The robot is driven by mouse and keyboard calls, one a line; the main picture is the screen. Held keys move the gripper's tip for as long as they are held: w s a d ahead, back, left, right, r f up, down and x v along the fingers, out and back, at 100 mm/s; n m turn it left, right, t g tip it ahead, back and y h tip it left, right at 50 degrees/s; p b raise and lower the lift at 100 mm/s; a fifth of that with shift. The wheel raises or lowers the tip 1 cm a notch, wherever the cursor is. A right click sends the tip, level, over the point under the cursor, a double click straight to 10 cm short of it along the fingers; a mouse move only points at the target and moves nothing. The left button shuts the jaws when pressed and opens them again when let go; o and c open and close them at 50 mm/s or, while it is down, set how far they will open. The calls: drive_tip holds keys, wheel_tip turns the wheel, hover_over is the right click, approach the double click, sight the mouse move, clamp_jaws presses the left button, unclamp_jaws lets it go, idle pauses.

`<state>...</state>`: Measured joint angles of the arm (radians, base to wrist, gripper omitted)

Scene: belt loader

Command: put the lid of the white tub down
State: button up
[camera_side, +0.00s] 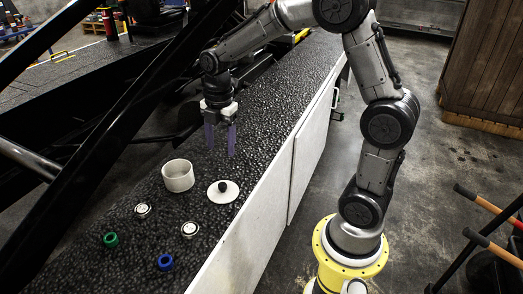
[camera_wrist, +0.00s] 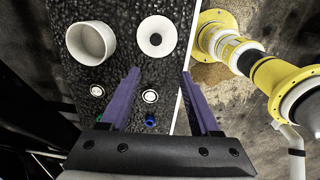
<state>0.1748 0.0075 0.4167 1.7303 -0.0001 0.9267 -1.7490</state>
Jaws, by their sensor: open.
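The white tub (camera_side: 178,178) stands upright and uncovered on the dark speckled surface. Its white lid (camera_side: 223,193), a disc with a black knob, lies flat on the surface to the right of the tub and apart from it. In the wrist view the tub (camera_wrist: 90,43) is at upper left and the lid (camera_wrist: 157,37) at upper middle. My gripper (camera_side: 220,154) is open and empty, above the surface and beyond the tub and lid in the side view. Its two purple fingers (camera_wrist: 160,88) are spread apart in the wrist view.
Two small white-topped round pieces (camera_side: 142,210) (camera_side: 189,230), a green ring (camera_side: 110,239) and a blue ring (camera_side: 165,262) lie nearer the side camera. The surface's pale side wall (camera_side: 262,215) runs along its right edge. Black beams (camera_side: 100,150) cross at left.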

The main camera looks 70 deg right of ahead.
drive_tip(key=s+a+r+m+t, duration=0.1)
drive_tip(key=s+a+r+m, duration=0.1)
drive_tip(key=s+m, duration=0.4)
drive_tip(key=s+a+r+m+t, duration=0.2)
drive_tip(key=s+r+m, duration=0.1)
drive_tip(key=s+m, duration=0.3)
drive_tip(key=s+a+r+m+t, duration=0.2)
drive_tip(key=s+r+m, duration=0.1)
drive_tip(key=s+m, duration=0.3)
drive_tip(key=shift+s+a+r, duration=0.25)
drive_tip(key=shift+s+r, duration=0.05)
drive_tip(key=shift+s, duration=0.95)
